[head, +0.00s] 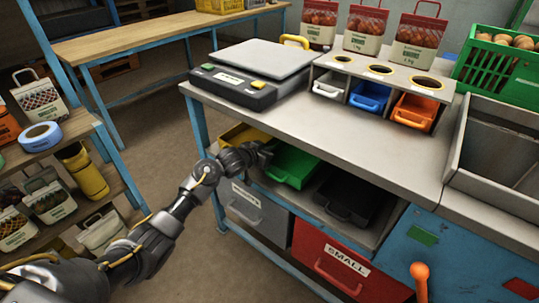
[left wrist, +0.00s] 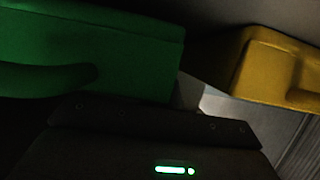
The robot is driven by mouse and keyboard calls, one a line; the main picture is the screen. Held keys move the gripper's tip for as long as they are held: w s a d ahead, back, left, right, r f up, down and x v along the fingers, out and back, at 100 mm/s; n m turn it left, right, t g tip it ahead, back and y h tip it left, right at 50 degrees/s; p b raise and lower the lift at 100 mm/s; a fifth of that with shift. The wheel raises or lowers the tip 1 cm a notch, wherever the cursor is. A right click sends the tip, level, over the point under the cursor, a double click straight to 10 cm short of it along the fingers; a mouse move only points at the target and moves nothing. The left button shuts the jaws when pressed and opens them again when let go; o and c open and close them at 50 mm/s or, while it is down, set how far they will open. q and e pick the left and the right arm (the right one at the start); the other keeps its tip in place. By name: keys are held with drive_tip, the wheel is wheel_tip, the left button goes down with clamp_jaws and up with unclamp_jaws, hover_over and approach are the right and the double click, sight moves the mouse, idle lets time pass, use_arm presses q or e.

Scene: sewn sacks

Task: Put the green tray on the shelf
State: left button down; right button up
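The green tray (head: 296,163) sits on the shelf under the workbench top (head: 345,125), between a yellow tray and a black tray, with its handle side facing out. My left gripper (head: 264,154) is at the tray's left front, close to the yellow tray (head: 243,135). The left wrist view shows the green tray (left wrist: 110,45) at upper left and the yellow tray (left wrist: 275,65) at right, beyond the dark gripper body. The fingertips are too dark to make out, and contact with the green tray is unclear. My right gripper is out of view.
The black tray (head: 345,195) stands right of the green one on the same shelf (head: 368,237). Grey and red bins (head: 330,262) are below. A scale (head: 255,72) and small coloured bins (head: 368,97) occupy the bench's back; its front is clear. A rack stands left.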

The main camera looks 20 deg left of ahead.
use_arm(q)
drive_tip(key=shift+f, duration=0.55)
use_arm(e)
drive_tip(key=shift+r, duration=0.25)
use_arm(q)
drive_tip(key=shift+f, duration=0.1)
drive_tip(key=c, duration=1.6)
unclamp_jaws()
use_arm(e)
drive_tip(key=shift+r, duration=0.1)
